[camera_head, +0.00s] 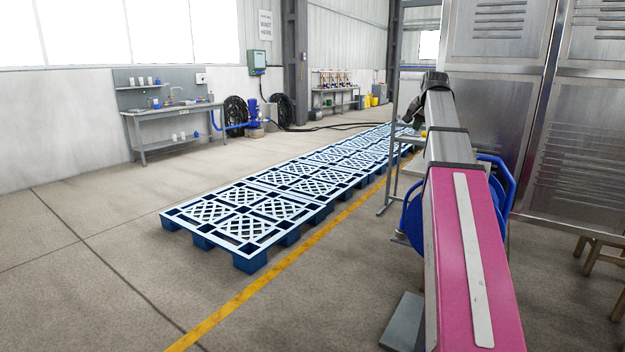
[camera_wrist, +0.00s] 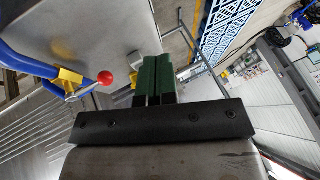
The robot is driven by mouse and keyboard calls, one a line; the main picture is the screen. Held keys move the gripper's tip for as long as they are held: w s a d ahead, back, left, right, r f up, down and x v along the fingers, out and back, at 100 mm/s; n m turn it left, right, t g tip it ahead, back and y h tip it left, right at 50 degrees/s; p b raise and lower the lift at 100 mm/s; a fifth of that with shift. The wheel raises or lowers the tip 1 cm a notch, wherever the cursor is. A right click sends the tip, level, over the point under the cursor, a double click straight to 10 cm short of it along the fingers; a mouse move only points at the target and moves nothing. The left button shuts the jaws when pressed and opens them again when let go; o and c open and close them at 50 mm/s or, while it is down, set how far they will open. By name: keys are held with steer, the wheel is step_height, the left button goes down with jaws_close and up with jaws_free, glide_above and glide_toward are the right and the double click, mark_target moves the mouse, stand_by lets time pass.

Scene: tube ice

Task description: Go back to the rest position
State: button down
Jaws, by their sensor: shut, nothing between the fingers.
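My gripper (camera_wrist: 157,80) shows in the wrist view as two dark green fingers side by side, pressed together with nothing between them. They stick out past a black bar in the middle of the picture. In the head view my arm reaches forward on the right side, and its far end is dark and small near the steel cabinets. The fingers cannot be made out clearly there.
Steel cabinets (camera_head: 495,40) stand close on the right. A blue pipe with a red-knobbed valve (camera_wrist: 105,78) is near my gripper in the wrist view. Blue-and-white pallets (camera_head: 290,190) lie along a yellow floor line (camera_head: 270,284). A workbench (camera_head: 172,112) stands far left; the floor at left is clear.

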steer(key=s+a+f+n+g, duration=0.1)
steer(key=s+a+f, duration=0.2)
steer(key=f, duration=0.7)
steer(key=s+a+f+n+g, duration=0.15)
steer(key=a+f, duration=0.25)
steer(key=f, duration=0.7)
steer(key=s+a+f+n+g, duration=0.1)
steer(key=s+a+f, duration=0.2)
steer(key=f, duration=0.7)
steer(key=s+a+f+n+g, duration=0.1)
steer(key=s+a+f, duration=0.3)
steer(key=s+f, duration=0.6)
steer(key=s+a+f+n+g, duration=0.2)
steer(key=s+a+f+n, duration=0.1)
steer(key=s+f, duration=0.7)
step_height(320, 180, down, 4)
steer(key=shift+s+a, duration=0.35)
steer(key=shift+a, duration=0.3)
